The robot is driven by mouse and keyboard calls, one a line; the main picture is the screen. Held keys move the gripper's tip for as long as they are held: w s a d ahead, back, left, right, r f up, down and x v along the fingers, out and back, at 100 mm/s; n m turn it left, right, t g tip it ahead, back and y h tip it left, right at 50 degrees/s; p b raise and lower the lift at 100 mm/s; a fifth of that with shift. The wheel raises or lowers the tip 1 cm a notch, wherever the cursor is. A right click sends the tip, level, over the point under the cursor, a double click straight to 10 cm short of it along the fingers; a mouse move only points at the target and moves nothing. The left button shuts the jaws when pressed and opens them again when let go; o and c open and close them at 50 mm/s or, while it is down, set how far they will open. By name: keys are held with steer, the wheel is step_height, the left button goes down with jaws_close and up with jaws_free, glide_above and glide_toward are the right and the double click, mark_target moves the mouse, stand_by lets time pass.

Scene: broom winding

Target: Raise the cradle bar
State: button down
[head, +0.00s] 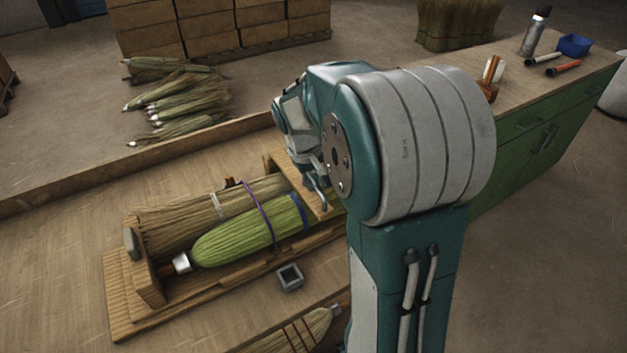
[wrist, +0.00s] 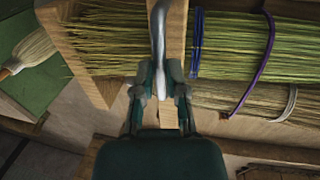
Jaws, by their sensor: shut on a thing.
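The wooden cradle bar (wrist: 177,35) runs across the broom bundles in the wrist view, with a grey curved metal piece (wrist: 158,30) along its left side. A green broom (head: 245,233) with a blue band and a tan bundle (head: 195,212) lie in the cradle. A purple cord (head: 262,222) crosses the green broom.
A small grey square cup (head: 290,277) stands in front of the cradle. Another broom (head: 300,330) lies at the lower edge. Loose brooms (head: 180,100) lie behind the ledge.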

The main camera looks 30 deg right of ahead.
steer(key=w+r+g, duration=0.1)
steer(key=r, duration=0.1)
steer(key=w+r+g, duration=0.2)
steer(key=r, duration=0.1)
steer(key=w+r+g, duration=0.1)
steer(key=w+r, duration=0.1)
steer(key=r, duration=0.1)
steer(key=shift+w+r+n+g, duration=0.1)
steer(key=shift+r+n+g, duration=0.05)
steer(key=shift+n+g, duration=0.2)
steer(key=shift+w+r+g, duration=0.75)
steer(key=shift+w+r, duration=0.35)
